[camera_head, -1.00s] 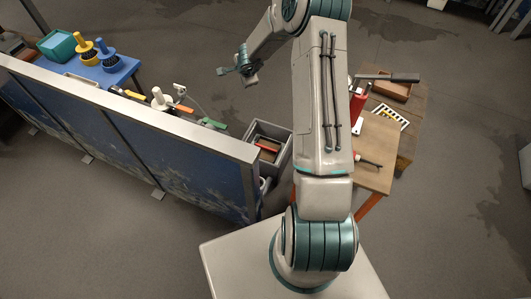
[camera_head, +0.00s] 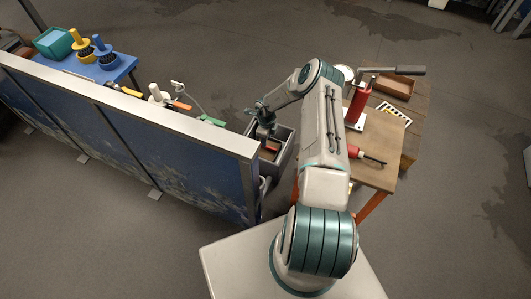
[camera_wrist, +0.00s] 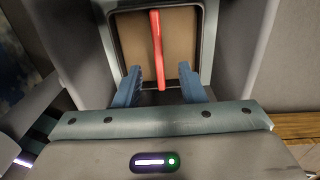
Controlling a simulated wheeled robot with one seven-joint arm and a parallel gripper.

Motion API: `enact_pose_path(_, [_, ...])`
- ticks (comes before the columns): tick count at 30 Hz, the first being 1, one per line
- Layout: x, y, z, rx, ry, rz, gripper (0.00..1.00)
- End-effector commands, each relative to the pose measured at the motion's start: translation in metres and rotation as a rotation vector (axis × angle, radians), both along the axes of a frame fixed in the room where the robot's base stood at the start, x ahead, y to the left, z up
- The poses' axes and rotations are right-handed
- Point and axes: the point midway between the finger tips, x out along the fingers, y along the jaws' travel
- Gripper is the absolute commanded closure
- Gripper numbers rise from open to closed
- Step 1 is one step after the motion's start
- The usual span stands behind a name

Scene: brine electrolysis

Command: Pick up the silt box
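The silt box appears to be the brown box with a red bar handle (camera_wrist: 156,45); its brown inside (camera_wrist: 133,40) faces my wrist camera. It sits in a grey open bin (camera_head: 284,155), partly hidden by my arm in the head view. My gripper (camera_wrist: 161,82) is open over the bin. Its two blue fingers stand on either side of the near end of the red handle, with a gap on both sides. I cannot tell how far above the handle the fingertips are. In the head view my gripper (camera_head: 264,128) is at the bin's top.
A blue partition (camera_head: 130,140) stands left of the bin. A wooden table (camera_head: 378,150) at right holds a red press (camera_head: 359,104) and a red-handled tool (camera_head: 366,156). A blue table (camera_head: 118,72) at back left carries a teal box (camera_head: 54,42) and brushes. Open floor lies behind.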

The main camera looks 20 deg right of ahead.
Motion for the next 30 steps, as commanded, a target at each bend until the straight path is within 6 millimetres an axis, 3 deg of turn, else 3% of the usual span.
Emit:
enact_pose_path(3, [0.000,0.000,-0.021,0.000,0.000,0.000,0.64])
enact_pose_path(11, [0.000,0.000,-0.035,-0.001,-0.001,0.001,0.64])
enact_pose_path(21, [-0.001,0.002,-0.080,-0.002,-0.002,0.002,0.64])
enact_pose_path(29, [0.000,0.002,-0.081,-0.002,-0.002,0.003,0.64])
enact_pose_path(30, [-0.001,0.002,-0.081,-0.002,-0.002,0.003,0.75])
